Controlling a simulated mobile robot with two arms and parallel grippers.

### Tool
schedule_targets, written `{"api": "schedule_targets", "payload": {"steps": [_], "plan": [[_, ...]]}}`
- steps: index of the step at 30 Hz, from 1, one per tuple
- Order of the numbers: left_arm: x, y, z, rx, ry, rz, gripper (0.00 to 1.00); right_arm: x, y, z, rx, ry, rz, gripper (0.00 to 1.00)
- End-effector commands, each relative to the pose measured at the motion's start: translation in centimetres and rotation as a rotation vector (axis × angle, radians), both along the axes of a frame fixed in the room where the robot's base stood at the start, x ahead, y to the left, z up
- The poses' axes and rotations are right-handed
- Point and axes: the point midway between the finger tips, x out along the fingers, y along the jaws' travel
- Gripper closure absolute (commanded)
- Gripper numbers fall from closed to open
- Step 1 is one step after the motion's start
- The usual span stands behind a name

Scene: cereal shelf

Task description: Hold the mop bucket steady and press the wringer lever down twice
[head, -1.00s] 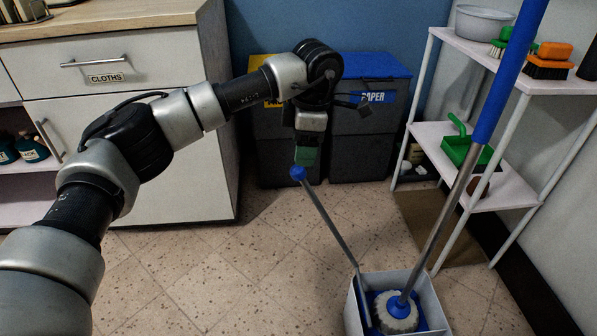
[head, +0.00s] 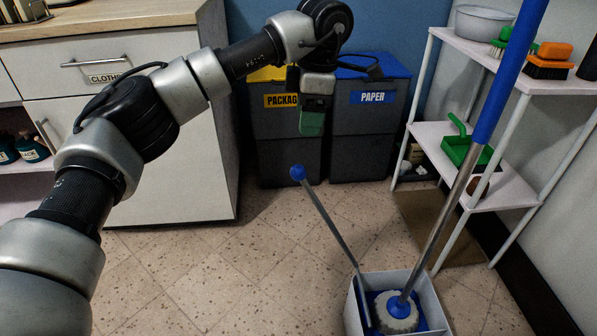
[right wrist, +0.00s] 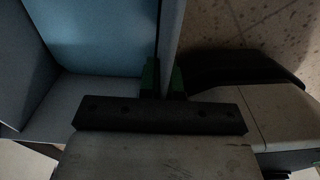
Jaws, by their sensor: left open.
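The light grey mop bucket (head: 432,300) stands on the floor at the bottom right of the head view, its lower part cut off. The wringer lever (head: 330,222) slants up and left from it to a blue knob (head: 297,173). My left gripper (head: 312,130), with green fingertips, is open and empty above the knob, apart from it. My right gripper (right wrist: 165,80) shows only in the right wrist view. Its green fingers are close together on both sides of the bucket wall (right wrist: 169,35), shut on it.
A mop (head: 440,225) with a blue and metal handle stands in the bucket. Blue-lidded and yellow-lidded bins (head: 365,140) stand behind. A white shelf (head: 505,190) is at right and a cabinet (head: 170,180) at left. The floor left of the bucket is clear.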

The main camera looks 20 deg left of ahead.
Motion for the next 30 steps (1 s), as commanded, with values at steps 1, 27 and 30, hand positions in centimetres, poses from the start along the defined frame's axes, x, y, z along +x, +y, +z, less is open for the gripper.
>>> {"api": "schedule_targets", "payload": {"steps": [1,27,30], "plan": [[0.0,0.0,0.1,0.000,0.000,0.000,0.36,0.1,-0.4,0.0,-0.009,0.000,-0.005,1.00],[0.0,0.0,0.0,0.000,0.000,0.000,0.36,0.0,-0.1,2.0,-0.001,-0.001,0.000,0.66],[0.0,0.0,0.0,0.000,0.000,0.000,0.36,0.0,-0.1,3.9,0.000,-0.002,0.000,0.66]]}}
